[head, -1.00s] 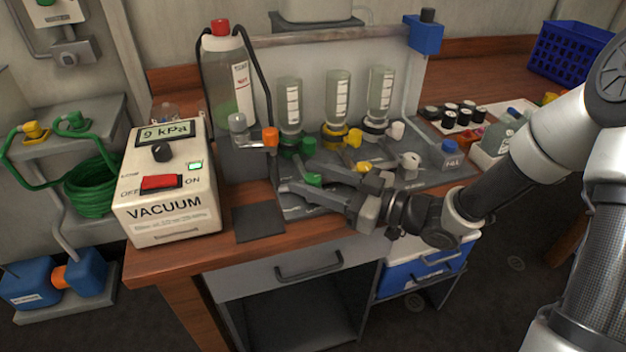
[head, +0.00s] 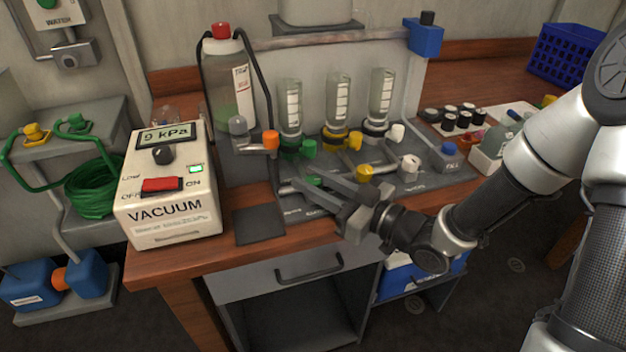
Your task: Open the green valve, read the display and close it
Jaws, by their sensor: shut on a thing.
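The green valve (head: 314,181) sits at the front of the grey board, below the left small bottle with the green collar. My gripper (head: 302,178) reaches in from the right and is shut on the green valve. Its fingers hide much of the handle, so I cannot tell how far it is turned. The display (head: 166,136) on top of the white vacuum box (head: 172,228) at the left reads 9 kPa. The box's red switch (head: 162,187) and a lit green lamp (head: 196,169) show below it.
A yellow valve (head: 365,173) and a white valve (head: 409,164) stand just right of my gripper. Several bottles rise behind, including a large red-capped bottle (head: 231,85). A dark pad (head: 259,224) lies bare on the bench before the board.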

